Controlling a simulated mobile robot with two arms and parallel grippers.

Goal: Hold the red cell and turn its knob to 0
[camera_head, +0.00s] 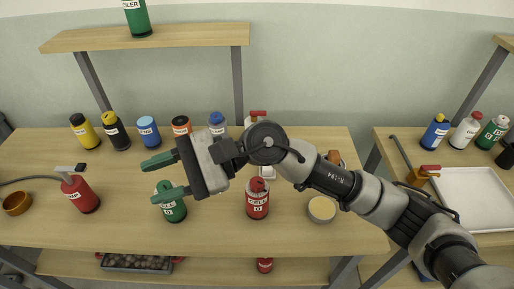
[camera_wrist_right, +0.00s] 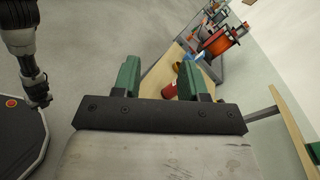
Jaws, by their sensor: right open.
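The red cell (camera_head: 257,203) stands upright on the table in the head view, with a white label and a red top (camera_head: 257,184). The knob's setting is too small to read. My right gripper (camera_head: 163,178) is open, its green fingers pointing left, apart from the red cell and to its left. In the right wrist view, the open fingers (camera_wrist_right: 160,80) have a red object (camera_wrist_right: 171,91) beyond and between them; I cannot tell which one it is. A green cell (camera_head: 173,207) stands partly hidden behind the lower finger. My left gripper is not in view.
A red bottle with a grey lever (camera_head: 82,194) stands at the left. Several bottles line the table's back, including a blue one (camera_head: 148,131). A cup (camera_head: 321,209) stands right of the red cell. A white tray (camera_head: 475,198) lies on the right table. The front table edge (camera_head: 120,238) is mostly clear.

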